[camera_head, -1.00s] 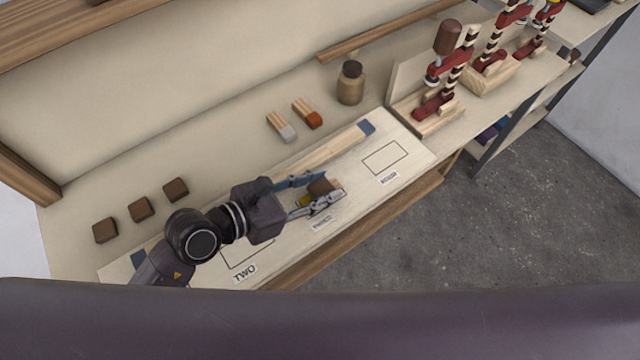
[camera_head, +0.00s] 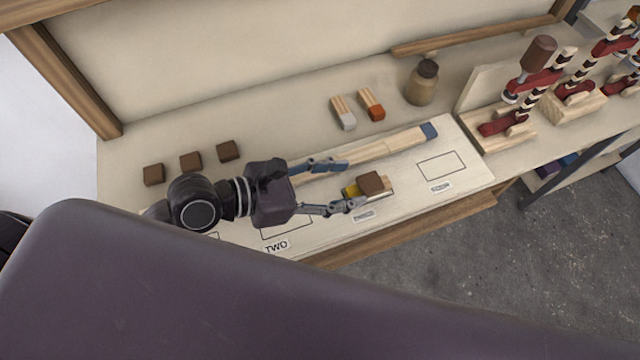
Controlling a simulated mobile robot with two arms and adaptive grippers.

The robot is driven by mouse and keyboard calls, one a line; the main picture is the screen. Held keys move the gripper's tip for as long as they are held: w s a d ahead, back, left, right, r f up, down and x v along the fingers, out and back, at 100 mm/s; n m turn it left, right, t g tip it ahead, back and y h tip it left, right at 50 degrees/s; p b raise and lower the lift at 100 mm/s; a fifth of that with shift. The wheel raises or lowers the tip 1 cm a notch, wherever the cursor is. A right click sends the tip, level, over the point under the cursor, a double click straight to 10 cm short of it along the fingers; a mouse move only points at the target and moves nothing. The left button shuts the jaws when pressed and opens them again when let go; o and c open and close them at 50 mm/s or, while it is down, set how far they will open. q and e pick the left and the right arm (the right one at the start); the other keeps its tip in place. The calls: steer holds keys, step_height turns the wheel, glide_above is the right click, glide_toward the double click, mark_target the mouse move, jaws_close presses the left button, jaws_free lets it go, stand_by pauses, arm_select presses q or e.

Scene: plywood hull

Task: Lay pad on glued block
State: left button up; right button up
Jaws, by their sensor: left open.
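A brown pad (camera_head: 371,182) lies on a small pale wooden block (camera_head: 389,187) on the board, in the middle of the camera_head view. A yellow patch of glue (camera_head: 350,189) shows at the left of the pad, not covered by it. My left gripper (camera_head: 353,184) is open, reaching in from the left. One blue-tipped finger is behind the block and the other is in front of it. The pad appears free of both fingers. Three more brown pads (camera_head: 191,161) lie in a row at the back left. My right gripper is not in view.
The pale board (camera_head: 475,180) has outlined places, one labelled TWO (camera_head: 276,246). A long wooden strip (camera_head: 385,145) lies behind the gripper. The board's right end is clear.

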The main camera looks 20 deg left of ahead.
arm_select(q)
steer(key=v, duration=0.4)
steer(key=shift+s+a+f+b, duration=0.1)
steer(key=shift+a+f+b, duration=0.05)
steer(key=shift+b, duration=0.25)
steer(key=shift+s+a+r, duration=0.35)
steer(key=shift+a+r, duration=0.15)
